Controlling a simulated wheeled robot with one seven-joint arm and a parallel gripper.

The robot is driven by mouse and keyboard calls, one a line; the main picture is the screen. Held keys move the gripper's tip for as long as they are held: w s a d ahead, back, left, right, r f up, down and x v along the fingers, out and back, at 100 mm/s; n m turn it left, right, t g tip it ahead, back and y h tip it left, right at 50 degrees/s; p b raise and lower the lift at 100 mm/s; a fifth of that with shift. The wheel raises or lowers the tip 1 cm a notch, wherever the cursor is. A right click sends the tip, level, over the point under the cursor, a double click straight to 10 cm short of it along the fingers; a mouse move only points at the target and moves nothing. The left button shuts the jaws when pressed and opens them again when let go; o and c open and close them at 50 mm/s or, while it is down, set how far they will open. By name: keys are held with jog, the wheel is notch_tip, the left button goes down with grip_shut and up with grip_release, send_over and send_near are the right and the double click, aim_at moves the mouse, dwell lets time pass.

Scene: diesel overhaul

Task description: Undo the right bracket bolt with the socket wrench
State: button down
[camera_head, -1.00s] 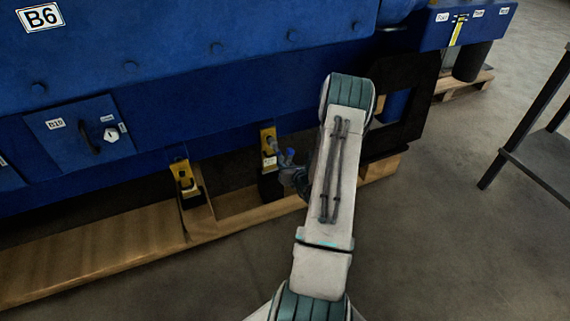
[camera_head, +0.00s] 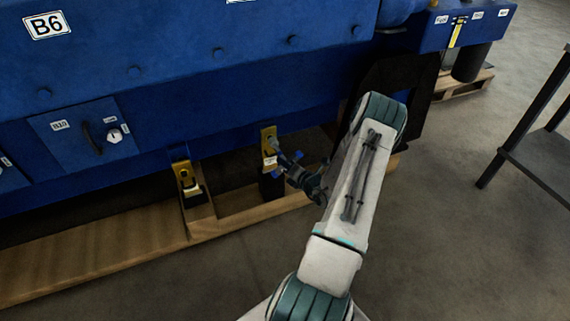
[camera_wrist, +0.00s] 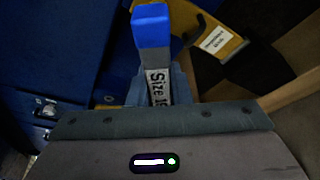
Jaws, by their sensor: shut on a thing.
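The right bracket (camera_head: 267,135) is a yellow plate with a white label under the blue engine's lower edge. It also shows in the wrist view (camera_wrist: 225,52). My gripper (camera_head: 300,172) is shut on the socket wrench (camera_head: 286,158), just right of the bracket. The wrench's dark end reaches toward the bracket's upper part; I cannot tell whether it sits on the bolt. The bolt head is not clearly visible.
A second yellow bracket (camera_head: 184,174) stands to the left. A wooden pallet (camera_head: 110,252) runs along below the engine (camera_head: 200,60). A dark table (camera_head: 545,155) stands at the right, with open floor (camera_head: 440,230) before it.

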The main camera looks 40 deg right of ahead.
jog(key=m+t, duration=0.1)
jog(key=m, duration=0.4)
jog(key=shift+r+m+t+y, duration=0.1)
jog(key=shift+m+t+y, duration=0.2)
jog(key=shift+m+t, duration=0.1)
jog(key=m+t, duration=0.1)
jog(key=m, duration=0.5)
jog(key=shift+a+r+m+t, duration=0.1)
jog(key=shift+r+m+t, duration=0.05)
jog(key=shift+m+t, duration=0.2)
jog(key=shift+w, duration=0.15)
